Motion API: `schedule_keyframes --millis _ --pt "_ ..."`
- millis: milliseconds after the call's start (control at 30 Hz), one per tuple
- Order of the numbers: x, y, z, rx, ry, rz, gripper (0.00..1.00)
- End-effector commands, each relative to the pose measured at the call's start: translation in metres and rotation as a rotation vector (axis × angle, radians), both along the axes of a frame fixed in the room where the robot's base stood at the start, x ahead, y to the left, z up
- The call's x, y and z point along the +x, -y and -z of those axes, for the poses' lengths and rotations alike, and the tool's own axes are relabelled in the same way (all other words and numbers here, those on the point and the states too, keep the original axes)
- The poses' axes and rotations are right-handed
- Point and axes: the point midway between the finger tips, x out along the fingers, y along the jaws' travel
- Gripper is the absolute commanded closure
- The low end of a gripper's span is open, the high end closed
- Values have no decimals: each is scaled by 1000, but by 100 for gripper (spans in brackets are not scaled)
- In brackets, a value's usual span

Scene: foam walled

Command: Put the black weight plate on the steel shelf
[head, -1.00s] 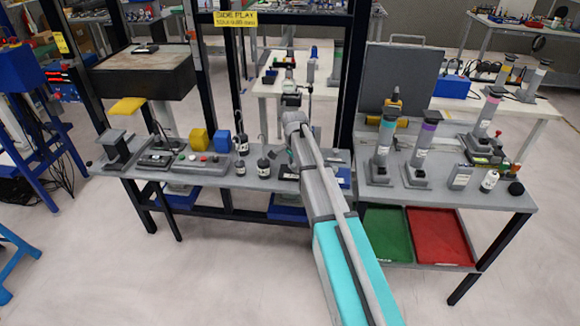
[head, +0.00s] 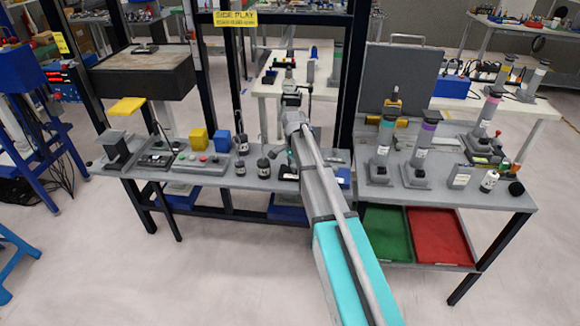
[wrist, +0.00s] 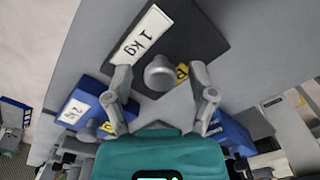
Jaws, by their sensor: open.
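The black weight plate (wrist: 178,28) lies on a grey surface in the wrist view, with a white "1 kg" label and a round grey knob on top. My gripper (wrist: 160,76) is open. Its two fingers stand on either side of the knob, with a gap on each side. In the head view my arm covers most of that spot, and the fingers cannot be made out. A small black item with a pale label (head: 289,172) shows there beside my arm. I cannot tell which surface is the steel shelf.
A blue block labelled "2 kg" (wrist: 80,110) lies left of my fingers, and another blue block (wrist: 232,130) lies right. Small dark weights (head: 263,167) stand left of my arm on the grey bench (head: 225,183). Tall cylinders (head: 421,153) stand to the right.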

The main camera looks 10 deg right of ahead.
Motion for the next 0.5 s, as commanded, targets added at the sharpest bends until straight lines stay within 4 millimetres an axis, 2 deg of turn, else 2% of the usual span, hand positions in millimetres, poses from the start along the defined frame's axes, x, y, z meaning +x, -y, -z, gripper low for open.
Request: schedule_keyframes --millis 267,500 --pt "0 0 -12 0 0 0 27" --pt "0 0 -31 0 0 0 27"
